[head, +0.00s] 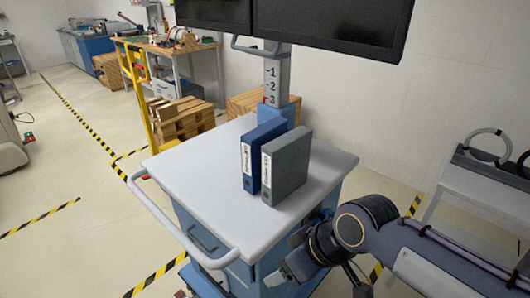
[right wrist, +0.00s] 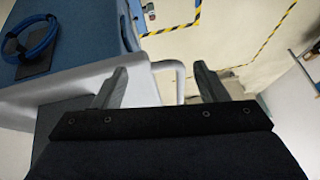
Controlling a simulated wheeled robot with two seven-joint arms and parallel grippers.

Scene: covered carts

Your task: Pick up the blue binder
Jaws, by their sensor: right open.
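The blue binder (head: 262,152) stands upright on the white top of the cart (head: 190,172), with a white label on its spine. A grey binder (head: 287,168) stands close beside it on the right and hides part of its side. My right gripper (head: 288,270) is low at the front right of the cart, below the level of its top and apart from both binders. In the right wrist view my right gripper (right wrist: 160,76) is open with nothing between its fingers. No binder can be made out in that view. My left gripper is not in view.
A white handle (head: 185,235) runs along the cart's front left. A post with monitors (head: 330,22) rises behind the binders. A grey rack (head: 480,185) stands at the right. The wrist view shows a blue cable coil (right wrist: 28,40). The cart top left of the binders is clear.

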